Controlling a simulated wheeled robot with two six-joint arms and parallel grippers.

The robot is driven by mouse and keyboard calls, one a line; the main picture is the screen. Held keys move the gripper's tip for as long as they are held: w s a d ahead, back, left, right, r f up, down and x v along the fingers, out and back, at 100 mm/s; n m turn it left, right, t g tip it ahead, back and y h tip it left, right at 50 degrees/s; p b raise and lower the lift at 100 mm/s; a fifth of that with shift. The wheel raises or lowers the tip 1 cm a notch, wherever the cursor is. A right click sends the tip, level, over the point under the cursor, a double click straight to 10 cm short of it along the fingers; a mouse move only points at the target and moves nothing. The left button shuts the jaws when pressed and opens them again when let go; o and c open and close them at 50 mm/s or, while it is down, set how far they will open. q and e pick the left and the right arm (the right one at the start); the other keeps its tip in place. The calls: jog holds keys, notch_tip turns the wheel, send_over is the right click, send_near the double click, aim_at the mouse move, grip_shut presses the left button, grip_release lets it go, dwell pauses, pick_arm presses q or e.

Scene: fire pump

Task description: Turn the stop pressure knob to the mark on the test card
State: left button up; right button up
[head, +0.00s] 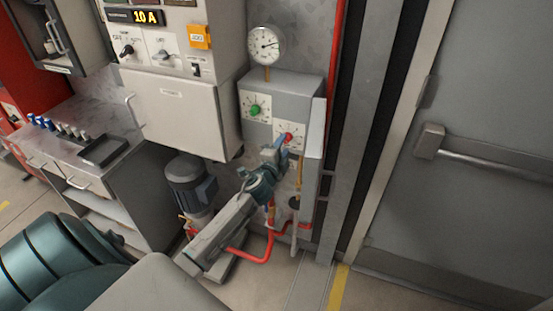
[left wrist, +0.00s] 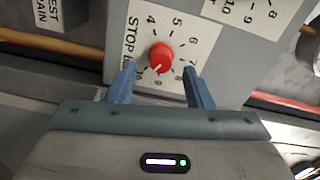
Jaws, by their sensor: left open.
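The red stop pressure knob (head: 287,137) sits on a white dial plate on the grey pressure box. In the left wrist view the knob (left wrist: 161,57) has a white pointer line aimed down and slightly left, amid printed numbers and the word STOP. My left gripper (head: 277,147) is open in front of it. In the left wrist view its blue fingers (left wrist: 160,76) stand either side below the knob, with gaps; I cannot see contact. A partly cut-off white label (left wrist: 47,13) shows at the upper left; I cannot identify the test card. My right gripper is out of view.
A green knob (head: 254,110) on its own dial is up and left of the red one. A round gauge (head: 266,45) stands above the box. A motor (head: 189,187) and red pipe (head: 262,253) are low nearby. A grey door (head: 490,110) is at right.

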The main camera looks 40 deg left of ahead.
pick_arm(q)
jog(key=b+v, duration=0.2)
jog(key=v, duration=0.7)
jog(key=shift+f, duration=0.1)
jog(key=s+f+n+g+b, duration=0.1)
jog(key=s+f+n+g, duration=0.2)
jog(key=f, duration=1)
jog(key=s+f+n+g+h, duration=0.15)
jog(key=s+f, duration=0.45)
jog(key=f, duration=0.8)
jog(key=s+f+n+g+b, duration=0.15)
jog(key=s+f+g, duration=0.25)
jog(key=f, duration=0.9)
jog(key=s+d+f+n+g, duration=0.2)
jog(key=s+f, duration=0.5)
jog(key=s, duration=0.5)
jog(key=s+d+f+n+g+h, duration=0.1)
jog(key=s+d+f+n+g, duration=0.1)
jog(key=s+f, duration=0.6)
jog(key=s+d+f+n+g+h+b, duration=0.1)
jog(key=s+d+f+n+g, duration=0.2)
jog(key=s+f, duration=0.5)
jog(key=s+d, duration=0.1)
jog(key=s, duration=0.8)
jog(key=shift+f+g, duration=0.25)
jog(key=shift+g, duration=0.1)
